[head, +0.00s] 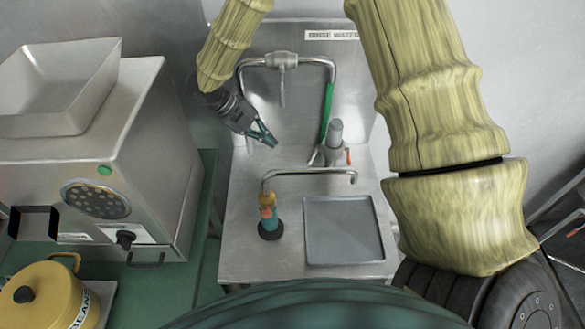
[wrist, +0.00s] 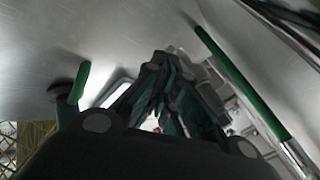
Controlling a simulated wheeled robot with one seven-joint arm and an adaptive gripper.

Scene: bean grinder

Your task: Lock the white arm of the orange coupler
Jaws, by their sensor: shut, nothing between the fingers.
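In the head view an orange coupler (head: 267,212) stands upright on the steel worktop, at the left end of a curved steel pipe. It has a yellowish top, a teal part and a dark round base. Its white arm is too small to make out, so I cannot tell its position. My gripper (head: 268,139) is shut and empty. In the picture it is above the coupler, apart from it, near the back panel and pointing down to the right. In the wrist view the dark fingers (wrist: 158,100) fill the middle and hide much behind them.
A grey tray (head: 345,232) lies right of the coupler. A steel fitting with an orange lever (head: 348,157) and a green-sleeved pipe (head: 327,115) stand behind. A steel grinder (head: 95,165) and a yellow bean pot (head: 42,297) are on the left.

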